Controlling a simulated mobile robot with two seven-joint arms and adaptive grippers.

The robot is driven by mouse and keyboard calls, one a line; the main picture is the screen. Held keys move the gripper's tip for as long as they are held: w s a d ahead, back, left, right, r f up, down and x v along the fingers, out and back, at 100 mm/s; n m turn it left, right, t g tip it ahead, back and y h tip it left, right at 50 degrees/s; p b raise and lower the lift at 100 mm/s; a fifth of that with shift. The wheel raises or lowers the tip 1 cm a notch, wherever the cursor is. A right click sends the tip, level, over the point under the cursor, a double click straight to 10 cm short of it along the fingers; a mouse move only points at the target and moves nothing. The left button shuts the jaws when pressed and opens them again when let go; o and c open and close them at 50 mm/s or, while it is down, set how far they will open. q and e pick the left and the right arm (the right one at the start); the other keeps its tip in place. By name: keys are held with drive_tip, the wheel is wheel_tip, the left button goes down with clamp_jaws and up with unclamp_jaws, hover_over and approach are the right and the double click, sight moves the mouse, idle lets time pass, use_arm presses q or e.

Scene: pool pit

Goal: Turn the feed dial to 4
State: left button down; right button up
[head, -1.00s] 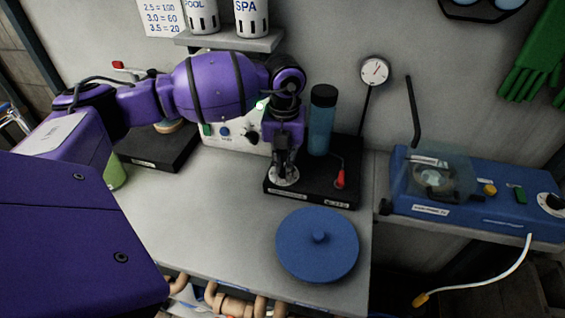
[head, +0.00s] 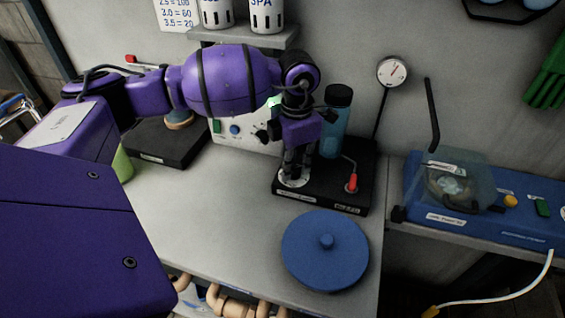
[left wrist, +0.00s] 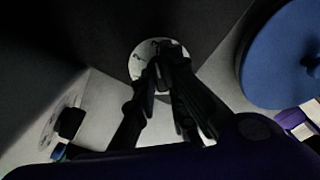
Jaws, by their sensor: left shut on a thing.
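The feed dial shows as a white round scale plate (head: 294,179) on the front left of a black base (head: 325,195). My left gripper (head: 295,171) points down over it from above, fingers shut on the dial's small knob. In the left wrist view the scale plate (left wrist: 143,60) shows dark marks, partly behind the left gripper (left wrist: 163,75). The knob is mostly hidden by the fingers, and I cannot read the numbers or the pointer. My right gripper is not in view.
A blue bottle (head: 334,130) and a red-handled lever (head: 351,182) stand on the same base. A round blue lid (head: 325,262) lies in front. Behind is a white panel (head: 245,138) with knobs. A blue device (head: 455,205) is at right. The bench's left middle is clear.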

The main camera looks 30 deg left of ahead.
use_arm(q)
drive_tip(key=m, duration=0.2)
drive_tip(key=m+b, duration=0.1)
drive_tip(key=m, duration=0.1)
drive_tip(key=shift+w+a+m, duration=0.15)
drive_tip(key=shift+m, duration=0.15)
drive_tip(key=m+b, duration=0.2)
drive_tip(key=m, duration=0.3)
drive_tip(key=shift+r, duration=0.1)
drive_tip(key=shift+m+b, duration=0.4)
drive_tip(key=shift+m, duration=0.3)
drive_tip(key=shift+r+m, duration=0.15)
drive_tip(key=shift+m, duration=0.65)
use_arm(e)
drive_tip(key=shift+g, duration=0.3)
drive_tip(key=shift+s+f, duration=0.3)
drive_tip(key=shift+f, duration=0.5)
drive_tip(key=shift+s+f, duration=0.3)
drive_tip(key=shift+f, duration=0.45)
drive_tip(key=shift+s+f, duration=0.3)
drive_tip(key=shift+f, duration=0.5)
use_arm(q)
drive_tip(key=shift+w, duration=0.1)
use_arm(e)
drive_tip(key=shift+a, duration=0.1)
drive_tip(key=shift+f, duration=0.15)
